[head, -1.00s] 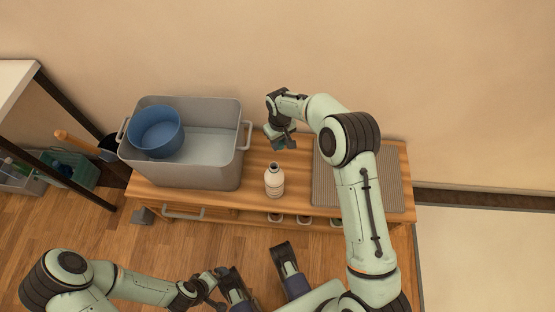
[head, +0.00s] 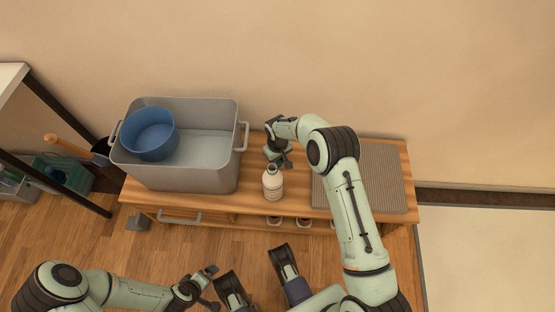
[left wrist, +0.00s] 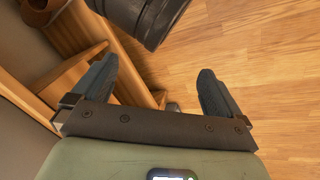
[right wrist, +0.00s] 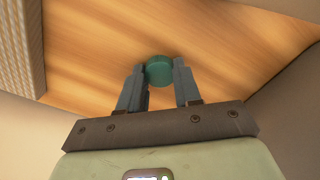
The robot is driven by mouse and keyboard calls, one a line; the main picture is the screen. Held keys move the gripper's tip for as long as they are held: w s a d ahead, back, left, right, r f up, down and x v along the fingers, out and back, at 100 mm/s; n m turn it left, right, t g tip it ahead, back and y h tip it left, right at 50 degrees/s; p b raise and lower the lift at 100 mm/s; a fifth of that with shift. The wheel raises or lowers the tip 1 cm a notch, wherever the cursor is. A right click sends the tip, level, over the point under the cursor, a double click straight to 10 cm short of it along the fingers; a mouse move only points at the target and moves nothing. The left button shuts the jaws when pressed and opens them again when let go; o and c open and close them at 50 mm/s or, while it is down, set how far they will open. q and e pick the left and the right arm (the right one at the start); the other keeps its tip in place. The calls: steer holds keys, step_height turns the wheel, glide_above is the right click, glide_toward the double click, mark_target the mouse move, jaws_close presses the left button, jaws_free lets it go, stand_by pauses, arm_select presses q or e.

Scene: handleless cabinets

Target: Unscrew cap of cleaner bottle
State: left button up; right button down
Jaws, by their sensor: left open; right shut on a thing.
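The cleaner bottle (head: 272,184) is white and stands upright near the front edge of the wooden bench. Its neck shows a dark top with no cap on it. My right gripper (head: 279,161) is just behind the bottle in the head view, over the bench. In the right wrist view it is shut on a round teal cap (right wrist: 160,70), held between the fingertips above the wood. I cannot tell whether the cap touches the bench. My left gripper (left wrist: 155,90) is open and empty, pointing down over the floor in front of the bench.
A grey bin (head: 205,178) holding a blue round tub (head: 150,135) stands on the left of the bench (head: 250,203). A ridged grey mat (head: 385,178) lies on the right. Bare wood shows between bin and mat. Several items sit on the shelf below.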

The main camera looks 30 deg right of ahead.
mark_target(278, 162)
steer(key=shift+f, duration=0.1)
steer(key=c, duration=0.8)
jaws_free()
arm_select(q)
steer(key=shift+w+f, duration=0.1)
steer(key=shift+w, duration=0.05)
steer(key=shift+g+h, duration=0.4)
steer(key=shift+g, duration=0.3)
steer(key=s+r, duration=0.1)
steer(key=s+d+r+p, duration=0.1)
steer(key=s, duration=0.1)
steer(key=s+d+r+p, duration=0.1)
steer(key=shift+s, duration=0.15)
arm_select(e)
step_height(278, 162, up, 12)
steer(key=shift+r, duration=0.15)
